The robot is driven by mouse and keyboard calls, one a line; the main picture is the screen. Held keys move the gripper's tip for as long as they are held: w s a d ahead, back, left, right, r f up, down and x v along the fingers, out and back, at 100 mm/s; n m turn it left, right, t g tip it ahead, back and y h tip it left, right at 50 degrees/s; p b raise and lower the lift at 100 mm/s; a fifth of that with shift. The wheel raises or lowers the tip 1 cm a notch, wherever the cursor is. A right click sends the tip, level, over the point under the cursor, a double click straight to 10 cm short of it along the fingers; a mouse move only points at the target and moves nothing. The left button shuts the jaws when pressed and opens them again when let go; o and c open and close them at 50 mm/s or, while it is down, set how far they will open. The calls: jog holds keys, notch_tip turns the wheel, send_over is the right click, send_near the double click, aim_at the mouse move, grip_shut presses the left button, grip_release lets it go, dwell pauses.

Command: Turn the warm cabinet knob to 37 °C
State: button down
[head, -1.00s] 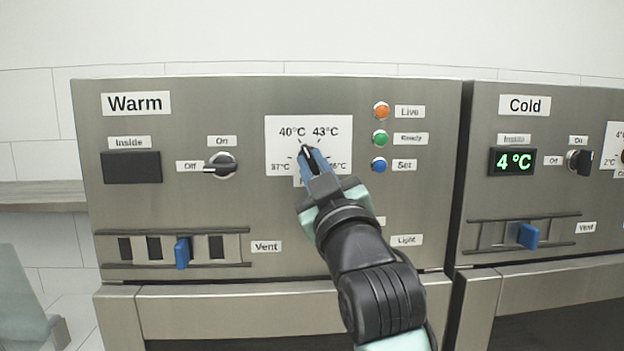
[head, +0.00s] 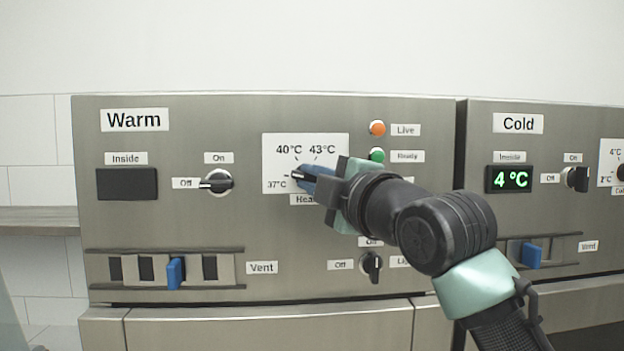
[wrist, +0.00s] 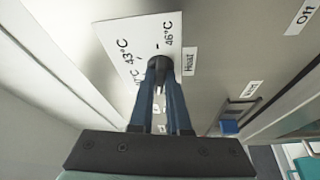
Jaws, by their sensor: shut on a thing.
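The black warm cabinet knob (head: 298,176) sits on a white dial card (head: 270,150) marked 37, 40 and 43 °C in the head view. Its visible end points left, towards the 37 °C label (head: 277,184); the exact alignment with the mark is hard to tell. My gripper (head: 312,180) is shut on the knob, its blue fingers coming in from the right and hiding part of the dial. In the wrist view the knob (wrist: 160,65) shows between the fingertips, with the 46 °C label (wrist: 169,34) beside it.
The Warm panel has an Off/On switch (head: 216,182) left of the dial, a dark Inside display (head: 127,184), and a blue vent slider (head: 176,273) below. A light switch (head: 371,266) is under my wrist. The Cold cabinet (head: 480,135) stands right, showing 4 °C.

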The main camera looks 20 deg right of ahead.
jog(key=shift+n+g+p, duration=0.3)
jog(key=shift+n+g, duration=0.1)
jog(key=shift+n, duration=0.7)
jog(key=c, duration=0.9)
grip_release()
jog(key=shift+s+a, duration=0.1)
